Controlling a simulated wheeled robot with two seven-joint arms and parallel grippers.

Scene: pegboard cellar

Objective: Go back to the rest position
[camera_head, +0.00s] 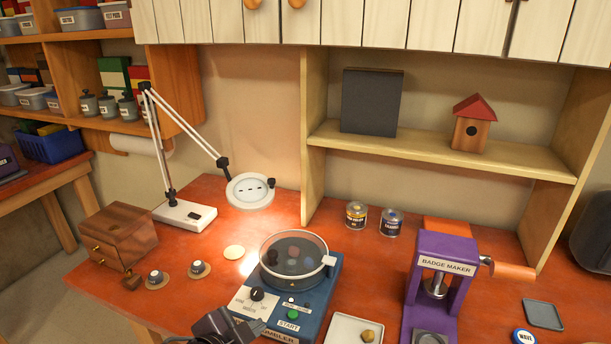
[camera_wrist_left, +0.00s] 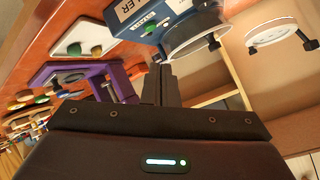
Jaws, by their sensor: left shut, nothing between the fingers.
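My left gripper (camera_head: 256,327) shows at the bottom edge of the head view, dark and partly cut off, in front of the blue tumbler machine (camera_head: 318,309). In the left wrist view its two fingers (camera_wrist_left: 161,84) are together with nothing between them. The left gripper is above the front of the workbench (camera_head: 120,300), beside the tumbler's knob and green START button. My right gripper is not in view.
A purple badge maker (camera_head: 445,268) and a white tray (camera_head: 345,330) stand to the right of the tumbler. A wooden drawer box (camera_head: 122,236), a lamp base (camera_head: 185,214) and small round pieces (camera_head: 198,268) are to the left. Two cans (camera_head: 356,215) stand behind.

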